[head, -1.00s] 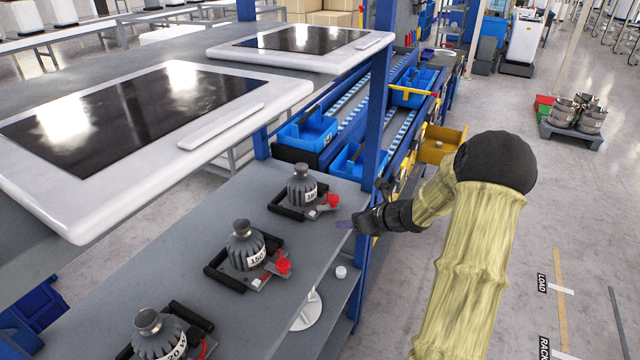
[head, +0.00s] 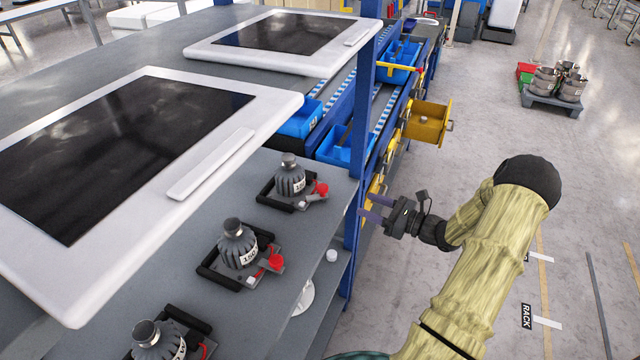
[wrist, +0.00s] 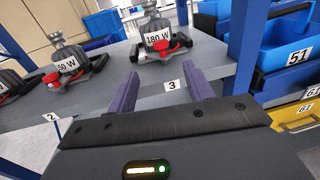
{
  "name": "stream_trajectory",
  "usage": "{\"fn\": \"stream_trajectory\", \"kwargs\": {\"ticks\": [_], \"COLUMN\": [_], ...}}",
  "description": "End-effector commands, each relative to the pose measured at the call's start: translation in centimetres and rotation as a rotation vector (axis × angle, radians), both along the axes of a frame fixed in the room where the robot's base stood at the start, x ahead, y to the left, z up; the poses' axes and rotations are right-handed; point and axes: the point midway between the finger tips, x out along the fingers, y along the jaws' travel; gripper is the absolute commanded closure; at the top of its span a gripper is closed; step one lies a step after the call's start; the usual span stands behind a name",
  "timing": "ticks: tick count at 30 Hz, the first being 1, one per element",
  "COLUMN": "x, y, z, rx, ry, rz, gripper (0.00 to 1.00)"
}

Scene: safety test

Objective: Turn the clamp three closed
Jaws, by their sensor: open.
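The clamp three (head: 300,203) is the farthest fixture on the grey shelf in the head view. It holds a dark grey ribbed weight (head: 290,180) and has a red knob (head: 322,189) on its right side. In the wrist view the weight reads 180 W (wrist: 157,38), with the red handle (wrist: 173,43) in front of it and a "3" label (wrist: 172,85) on the shelf edge. My gripper (head: 368,207) is open and empty, right of the clamp and apart from it. Its two purple fingers (wrist: 160,90) point toward the shelf edge below the clamp.
Two more clamps with weights (head: 240,250) (head: 160,342) stand nearer on the shelf. A blue post (head: 366,110) rises close to my gripper. Blue bins (head: 345,145) and an open yellow drawer (head: 428,122) lie beyond.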

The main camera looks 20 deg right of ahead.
Motion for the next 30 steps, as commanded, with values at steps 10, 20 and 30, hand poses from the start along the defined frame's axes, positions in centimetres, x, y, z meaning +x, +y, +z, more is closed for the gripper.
{"fn": "stream_trajectory", "kwargs": {"ticks": [10, 20, 30], "x": [3.6, 8.1, 12.5], "y": [2.5, 5.9, 9.4], "z": [0.2, 0.2, 0.2], "rx": [0.001, 0.001, 0.0], "ry": [-0.001, 0.001, 0.0], "rz": [-0.008, -0.011, -0.009], "gripper": [0.48, 0.48, 0.48]}}
